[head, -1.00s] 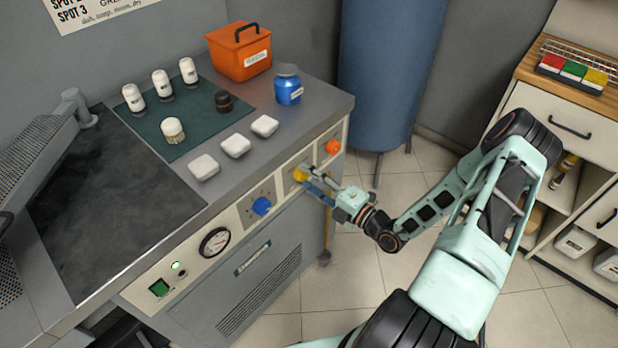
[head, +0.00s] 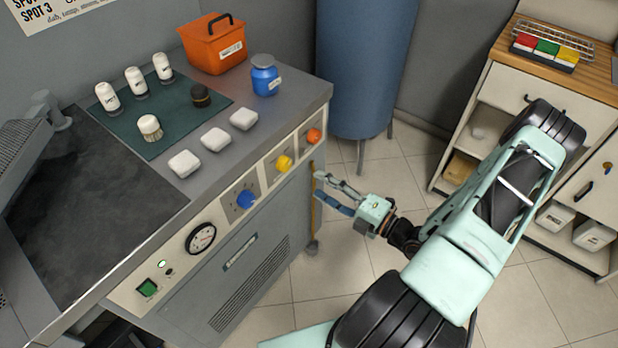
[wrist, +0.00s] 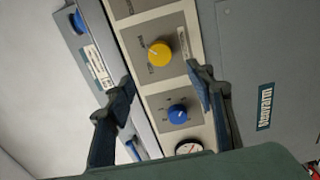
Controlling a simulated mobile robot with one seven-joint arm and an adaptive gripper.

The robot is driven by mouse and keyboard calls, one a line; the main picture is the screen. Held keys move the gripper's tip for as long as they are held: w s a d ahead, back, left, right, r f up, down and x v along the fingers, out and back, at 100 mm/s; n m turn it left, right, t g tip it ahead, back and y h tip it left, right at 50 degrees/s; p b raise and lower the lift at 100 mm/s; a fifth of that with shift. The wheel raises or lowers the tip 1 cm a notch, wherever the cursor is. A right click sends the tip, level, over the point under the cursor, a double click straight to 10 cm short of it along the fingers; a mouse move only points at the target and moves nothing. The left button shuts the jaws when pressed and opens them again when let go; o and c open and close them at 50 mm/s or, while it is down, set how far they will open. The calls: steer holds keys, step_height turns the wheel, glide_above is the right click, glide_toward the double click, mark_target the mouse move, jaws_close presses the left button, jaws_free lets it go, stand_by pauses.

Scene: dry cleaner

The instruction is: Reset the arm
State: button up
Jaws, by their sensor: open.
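My gripper (head: 326,190) is open and empty in the head view, in free air just right of the machine's front corner. My arm reaches in from the lower right. The machine's front panel carries a yellow knob (head: 284,163), a blue knob (head: 245,199) and an orange knob (head: 314,135). In the wrist view, the open fingers (wrist: 160,95) frame the panel from a distance. The yellow knob (wrist: 160,53) and the blue knob (wrist: 177,113) show between and beyond them. No finger touches a knob.
On the machine top stand white bottles (head: 135,80), an orange box (head: 212,50), a blue jar (head: 265,75) and white blocks (head: 215,139). A blue tank (head: 362,65) stands behind. A shelf unit (head: 500,85) is at right. Tiled floor (head: 415,160) lies clear between.

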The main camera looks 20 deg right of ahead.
steer(key=shift+s+d, duration=0.35)
steer(key=shift+s, duration=0.15)
